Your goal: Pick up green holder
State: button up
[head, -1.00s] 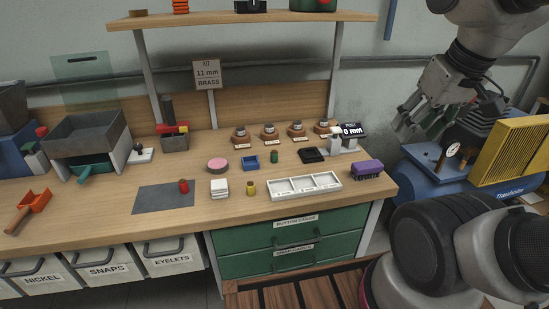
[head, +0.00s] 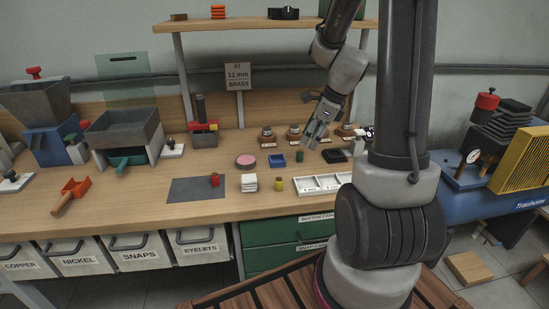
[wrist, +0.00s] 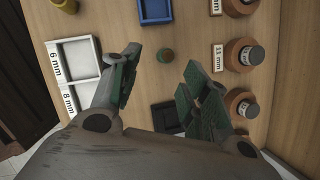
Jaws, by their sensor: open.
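My gripper (head: 318,130) is above the bench, close over the holder in the head view. The fingers look apart from the holder, and nothing is held.
The blue tray (head: 277,160) and the white compartment tray (head: 318,184) lie near the holder. A black tray (head: 334,156) lies to its right. Brown round stands (head: 293,133) line the back. A shelf (head: 265,25) runs above the bench.

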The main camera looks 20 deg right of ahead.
aim_at(300, 150)
jog(key=w+f+m, duration=0.1)
jog(key=f, duration=0.1)
jog(key=w+a+f+m, duration=0.1)
jog(key=f, duration=0.1)
jog(key=w+f+m, duration=0.1)
jog(key=f, duration=0.2)
jog(key=shift+w+a, duration=0.2)
jog(key=shift+a, duration=0.05)
jog(key=shift+c, duration=0.5)
jog(key=c, duration=0.9)
